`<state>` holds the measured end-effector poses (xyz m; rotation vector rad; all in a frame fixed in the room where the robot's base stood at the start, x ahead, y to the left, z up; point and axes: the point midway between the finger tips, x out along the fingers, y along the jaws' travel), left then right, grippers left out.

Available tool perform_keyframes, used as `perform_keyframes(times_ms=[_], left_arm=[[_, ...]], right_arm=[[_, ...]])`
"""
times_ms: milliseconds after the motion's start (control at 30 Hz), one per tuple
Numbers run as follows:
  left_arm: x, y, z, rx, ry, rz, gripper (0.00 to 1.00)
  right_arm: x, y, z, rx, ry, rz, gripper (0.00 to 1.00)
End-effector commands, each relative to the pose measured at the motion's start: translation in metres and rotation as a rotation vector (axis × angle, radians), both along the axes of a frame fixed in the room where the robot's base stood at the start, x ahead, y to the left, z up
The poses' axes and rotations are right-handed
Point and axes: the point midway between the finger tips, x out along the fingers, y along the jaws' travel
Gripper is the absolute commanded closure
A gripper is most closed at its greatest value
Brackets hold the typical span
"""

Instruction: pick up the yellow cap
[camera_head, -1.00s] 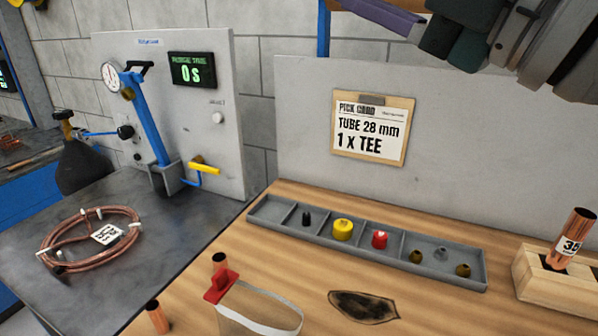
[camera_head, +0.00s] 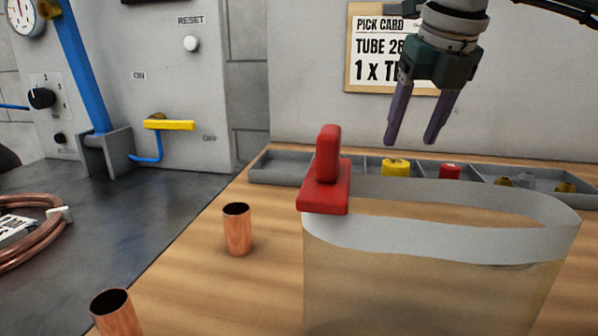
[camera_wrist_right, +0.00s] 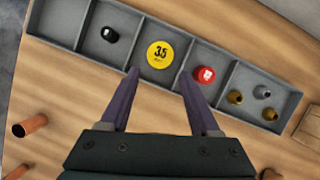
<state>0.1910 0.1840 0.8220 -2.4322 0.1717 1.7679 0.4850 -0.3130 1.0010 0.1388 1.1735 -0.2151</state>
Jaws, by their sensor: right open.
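The yellow cap (camera_head: 396,167) sits in a compartment of the grey divided tray (camera_head: 280,167). In the right wrist view the yellow cap (camera_wrist_right: 160,54) is round, marked 35, and lies beyond the fingertips, between their lines. My right gripper (camera_head: 412,142) is open and empty, pointing down above the tray. Its two purple fingers also show in the right wrist view (camera_wrist_right: 160,76), apart from the cap. In the head view the bag's rim hides the front of the tray. My left gripper is not in view.
A red cap (camera_wrist_right: 204,75) is in the compartment right of the yellow one, a black cap (camera_wrist_right: 110,34) in one to the left. Several small fittings (camera_wrist_right: 262,92) lie further right. A clear bag with a red clip (camera_head: 325,175) and copper tube pieces (camera_head: 237,229) stand in front.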

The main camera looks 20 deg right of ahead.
Motion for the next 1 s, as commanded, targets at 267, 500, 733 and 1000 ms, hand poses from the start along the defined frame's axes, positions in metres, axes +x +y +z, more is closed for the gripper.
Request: perform_keyframes(times_ms=[267,500,733,1000], left_arm=[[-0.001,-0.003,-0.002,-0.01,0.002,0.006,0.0],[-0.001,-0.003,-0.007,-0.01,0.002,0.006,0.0],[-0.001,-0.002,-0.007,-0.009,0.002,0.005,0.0],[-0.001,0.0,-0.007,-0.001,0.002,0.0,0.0]], right_arm=[[0.011,-0.002,-0.029,0.003,0.003,0.002,0.37],[0.024,-0.005,-0.059,0.004,0.0,0.004,0.37],[0.026,-0.006,-0.062,0.003,-0.002,0.005,0.37],[0.026,-0.006,-0.062,0.003,-0.002,0.005,0.59]])
